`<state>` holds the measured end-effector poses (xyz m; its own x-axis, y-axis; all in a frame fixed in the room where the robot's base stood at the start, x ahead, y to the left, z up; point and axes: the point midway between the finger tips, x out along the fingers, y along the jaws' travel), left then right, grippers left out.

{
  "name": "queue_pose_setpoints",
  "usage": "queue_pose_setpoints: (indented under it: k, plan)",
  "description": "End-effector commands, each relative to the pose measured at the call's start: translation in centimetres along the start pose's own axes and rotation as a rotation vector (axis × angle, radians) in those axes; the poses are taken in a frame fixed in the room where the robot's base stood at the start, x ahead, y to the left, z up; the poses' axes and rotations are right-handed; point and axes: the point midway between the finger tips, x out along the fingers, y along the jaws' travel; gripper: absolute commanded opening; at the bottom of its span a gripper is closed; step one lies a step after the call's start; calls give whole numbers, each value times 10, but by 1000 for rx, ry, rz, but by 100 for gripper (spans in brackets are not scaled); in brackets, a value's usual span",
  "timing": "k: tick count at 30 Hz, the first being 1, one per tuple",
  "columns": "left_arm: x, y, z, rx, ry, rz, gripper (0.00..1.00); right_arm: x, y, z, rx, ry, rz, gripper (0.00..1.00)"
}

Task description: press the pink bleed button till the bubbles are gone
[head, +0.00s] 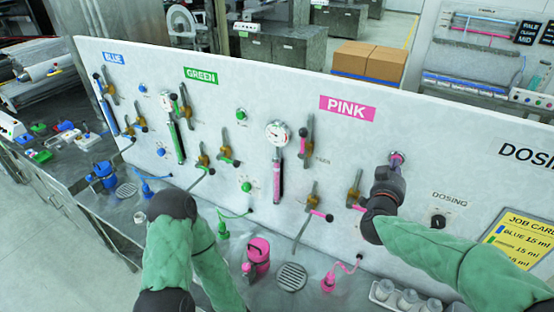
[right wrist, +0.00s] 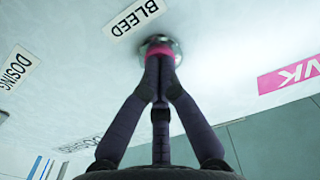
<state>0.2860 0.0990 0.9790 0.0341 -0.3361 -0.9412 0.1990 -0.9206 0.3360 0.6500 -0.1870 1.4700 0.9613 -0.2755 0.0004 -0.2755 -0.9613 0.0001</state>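The pink bleed button (head: 397,157) is on the white panel, right of the PINK label. In the right wrist view the button (right wrist: 158,49) shows as a pink cap in a metal ring below the BLEED label. My right gripper (head: 394,168) is in front of it. Its dark fingers (right wrist: 161,68) are closed together with their tips at the cap, seemingly touching it; how far the cap is pushed in cannot be told. The pink sight tube (head: 277,182) hangs below a round gauge; bubbles are too small to make out. My left arm shows, but its gripper is out of view.
Pink-handled valves (head: 309,135) sit left of my right gripper. A dosing knob (head: 438,221) and a yellow job card (head: 522,243) are to its right. A pink pump (head: 257,254), a drain grate (head: 291,277) and small cups (head: 408,298) are on the bench below.

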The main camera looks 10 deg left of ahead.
Motion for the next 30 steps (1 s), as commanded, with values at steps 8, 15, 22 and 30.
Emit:
queue_pose_setpoints:
  k: [8, 15, 22, 30]
  plan:
    - [0, 0, 0, 0, 0, 0, 40, -9, 0, 0, 1, 0, 0, 0]
    - [-1, 0, 0, 0, 0, 0, 40, -18, 0, 0, 0, -1, 0, 0]
    - [-1, 0, 0, 0, 0, 0, 40, -18, 0, 0, 0, 0, 0, 0]
    - [-1, 0, 0, 0, 0, 0, 40, -18, 0, 0, 0, 0, 0, 0]
